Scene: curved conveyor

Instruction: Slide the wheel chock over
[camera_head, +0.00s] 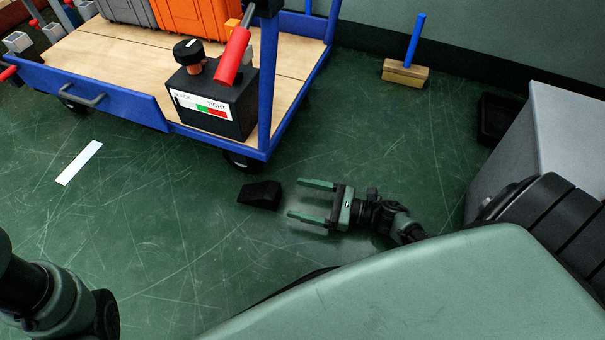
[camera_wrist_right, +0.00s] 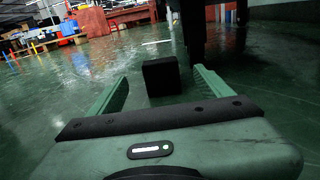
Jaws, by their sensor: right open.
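The wheel chock (camera_head: 260,194) is a small black wedge on the green floor, just in front of the cart's near right wheel (camera_head: 242,161). My right gripper (camera_head: 304,201) is low over the floor to the right of the chock, open, with its two green fingers pointing left at it. In the right wrist view the chock (camera_wrist_right: 161,77) shows as a dark block ahead, between and a little beyond the fingertips (camera_wrist_right: 160,80). The chock appears apart from the fingers. Only part of my left arm shows at the lower left in the head view; its gripper is out of view.
A blue cart (camera_head: 95,91) with a wooden deck carries a black box with a red-handled lever (camera_head: 217,106) and an orange case (camera_head: 190,17). A wooden block with a blue handle (camera_head: 405,73) stands near the wall. A grey box (camera_head: 560,140) is at right.

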